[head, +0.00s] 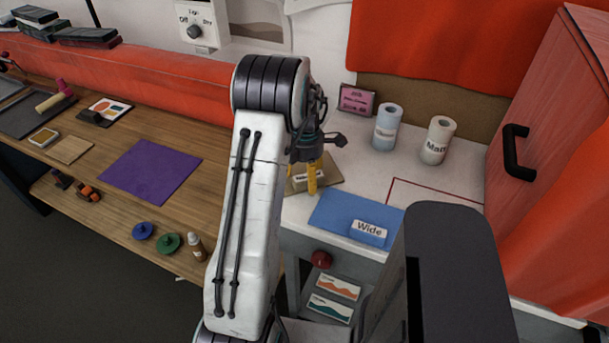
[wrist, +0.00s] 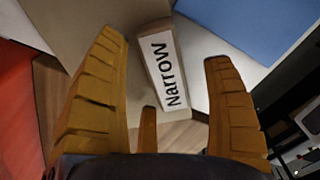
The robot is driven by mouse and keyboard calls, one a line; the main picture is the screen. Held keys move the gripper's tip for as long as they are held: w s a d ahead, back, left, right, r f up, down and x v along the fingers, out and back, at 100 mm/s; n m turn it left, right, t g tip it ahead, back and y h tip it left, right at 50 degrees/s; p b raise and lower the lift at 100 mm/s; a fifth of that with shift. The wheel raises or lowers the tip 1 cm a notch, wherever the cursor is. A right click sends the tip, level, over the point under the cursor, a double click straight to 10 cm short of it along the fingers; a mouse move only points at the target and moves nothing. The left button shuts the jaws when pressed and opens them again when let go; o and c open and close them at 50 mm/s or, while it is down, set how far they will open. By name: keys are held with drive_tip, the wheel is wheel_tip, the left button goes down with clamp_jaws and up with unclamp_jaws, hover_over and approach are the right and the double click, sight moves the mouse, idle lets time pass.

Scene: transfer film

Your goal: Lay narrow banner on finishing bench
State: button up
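A tan sheet (head: 330,172) lies on the white counter (head: 294,215), with a small block labelled "Narrow" (head: 303,178) on it. A wooden bench (head: 112,205) stands to the left.
A blue sheet with a "Wide" block (head: 369,232) lies right of the tan one. Two rolls (head: 387,128) and a pink sign (head: 357,99) stand behind. The bench holds a purple sheet (head: 150,171), caps, a bottle (head: 196,247) and tools. A red cabinet (head: 560,85) stands right.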

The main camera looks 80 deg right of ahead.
drive_tip(key=c, duration=1.3)
drive_tip(key=shift+r, duration=0.15)
